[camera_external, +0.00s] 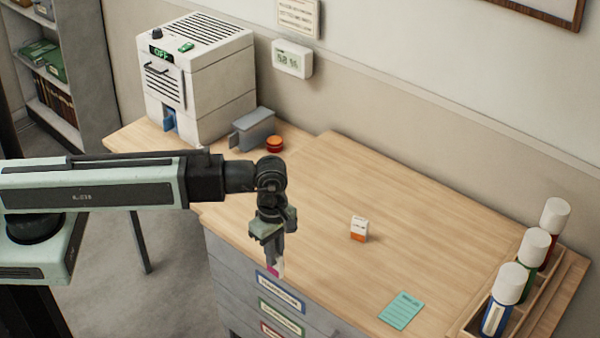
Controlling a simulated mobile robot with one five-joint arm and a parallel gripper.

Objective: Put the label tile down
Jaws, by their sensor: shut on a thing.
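My gripper (274,257) points down near the front left edge of the wooden desktop. It is shut on a small white and pink piece, seemingly the label tile (279,268). The fingers hide most of the tile. The tile appears in front of the top of the grey drawer unit (232,262); I cannot tell its height or whether it touches anything. A small white and orange block (359,229) stands upright on the desktop (320,195), to the right of my gripper.
A teal card (401,310) lies near the front right. Several white-capped bottles (509,284) stand in a wooden rack at the right. A white machine (198,80), a grey holder (254,130) and an orange round item (274,144) are at the back left. The middle desktop is mostly clear.

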